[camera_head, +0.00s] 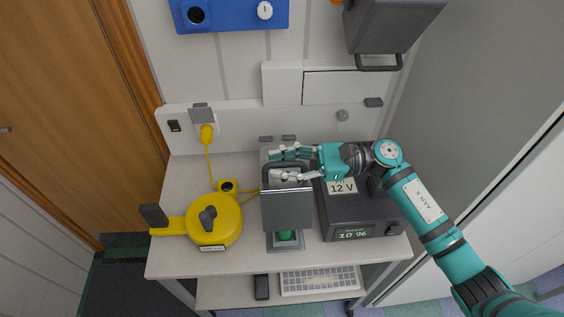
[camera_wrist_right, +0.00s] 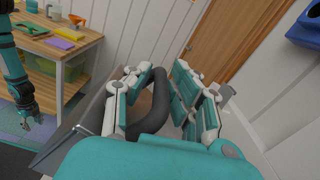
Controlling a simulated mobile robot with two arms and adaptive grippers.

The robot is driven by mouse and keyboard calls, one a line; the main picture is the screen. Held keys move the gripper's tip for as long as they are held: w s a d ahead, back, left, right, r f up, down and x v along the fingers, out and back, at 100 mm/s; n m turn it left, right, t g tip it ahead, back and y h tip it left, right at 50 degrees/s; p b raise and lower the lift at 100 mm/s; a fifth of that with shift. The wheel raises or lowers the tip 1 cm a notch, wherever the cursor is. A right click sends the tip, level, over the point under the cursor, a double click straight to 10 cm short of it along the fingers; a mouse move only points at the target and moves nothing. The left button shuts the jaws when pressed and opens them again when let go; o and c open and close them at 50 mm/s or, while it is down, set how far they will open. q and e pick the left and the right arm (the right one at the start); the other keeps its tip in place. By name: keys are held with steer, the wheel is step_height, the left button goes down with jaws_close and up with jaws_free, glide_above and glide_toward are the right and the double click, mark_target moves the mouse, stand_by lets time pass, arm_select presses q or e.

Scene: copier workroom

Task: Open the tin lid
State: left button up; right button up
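A grey box-like thing with a flat grey front panel (camera_head: 287,211) stands mid-bench in the head view; I take it to be the tin and its lid. A dark loop handle (camera_head: 301,164) rises at its top, and something green (camera_head: 286,235) shows below the panel. My right gripper (camera_head: 273,165) is at this handle, with its fingers spread on either side. In the right wrist view the handle (camera_wrist_right: 158,101) stands between the parted fingers (camera_wrist_right: 160,92); firm contact cannot be made out. My left gripper (camera_wrist_right: 34,122) shows small at the left of that view; its fingers are unclear.
A round yellow device (camera_head: 224,228) with a dark knob and cord stands left of the tin. A dark power unit (camera_head: 345,219) marked 12 V stands close on the right. A lower shelf (camera_head: 222,294) holds a keyboard-like panel. A dark grey bin (camera_head: 388,27) hangs above.

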jaws_close()
arm_select(q)
steer(key=shift+w, duration=0.25)
steer(key=shift+w, duration=0.25)
arm_select(e)
steer(key=shift+w+r, duration=0.35)
steer(key=shift+r, duration=0.1)
arm_select(q)
steer(key=shift+s+f+b, duration=0.15)
steer(key=shift+f+b, duration=2.05)
arm_select(e)
steer(key=w+r+m, duration=0.7)
steer(key=w+r, duration=0.2)
steer(key=w, duration=0.3)
steer(key=shift+r, duration=0.25)
steer(key=shift+o, duration=1.9)
jaws_free()
